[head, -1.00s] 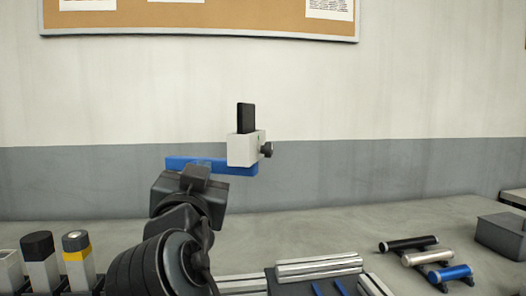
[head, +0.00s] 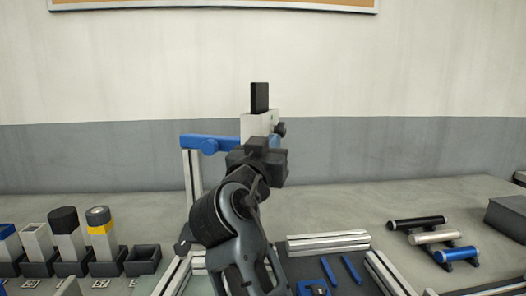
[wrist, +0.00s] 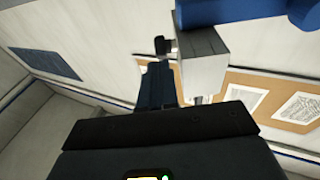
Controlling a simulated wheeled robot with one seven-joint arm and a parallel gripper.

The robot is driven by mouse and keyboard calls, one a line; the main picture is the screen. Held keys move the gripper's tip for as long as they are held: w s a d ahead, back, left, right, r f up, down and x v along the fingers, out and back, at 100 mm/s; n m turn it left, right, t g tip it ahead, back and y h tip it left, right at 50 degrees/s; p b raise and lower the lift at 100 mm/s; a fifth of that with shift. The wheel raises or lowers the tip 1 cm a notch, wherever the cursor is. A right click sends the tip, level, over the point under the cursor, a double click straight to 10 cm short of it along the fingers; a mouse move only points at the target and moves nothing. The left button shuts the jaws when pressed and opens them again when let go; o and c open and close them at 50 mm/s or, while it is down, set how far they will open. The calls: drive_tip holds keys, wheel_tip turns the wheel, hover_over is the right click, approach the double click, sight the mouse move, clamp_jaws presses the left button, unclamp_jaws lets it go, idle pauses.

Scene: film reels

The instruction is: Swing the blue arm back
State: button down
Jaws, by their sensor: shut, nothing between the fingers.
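The blue arm (head: 207,144) is a horizontal bar on top of an upright metal post (head: 192,175), reaching right. A pale block (head: 256,125) with a black upright piece (head: 259,97) and a dark side knob (head: 280,129) sits at its right end. My gripper (head: 258,143) is shut and empty, in front of the right end of the bar and just below the block, hiding part of both. In the wrist view the bar (wrist: 240,12) crosses the top, with the block (wrist: 203,62) beside my gripper's dark fingers (wrist: 158,82). I cannot tell whether they touch.
Dark holders with several upright pieces (head: 65,235) stand at the left of the bench. Metal rails (head: 328,242) and small blue parts (head: 340,270) lie at front centre. A rack of black, silver and blue cylinders (head: 433,238) and a grey box (head: 508,215) are at right.

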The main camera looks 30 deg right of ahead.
sight(280, 132)
drive_tip(key=x, duration=0.3)
drive_tip(key=shift+w+p, duration=0.1)
drive_tip(key=shift+p, duration=0.2)
drive_tip(key=shift+w+d, duration=0.15)
drive_tip(key=shift+d, duration=0.1)
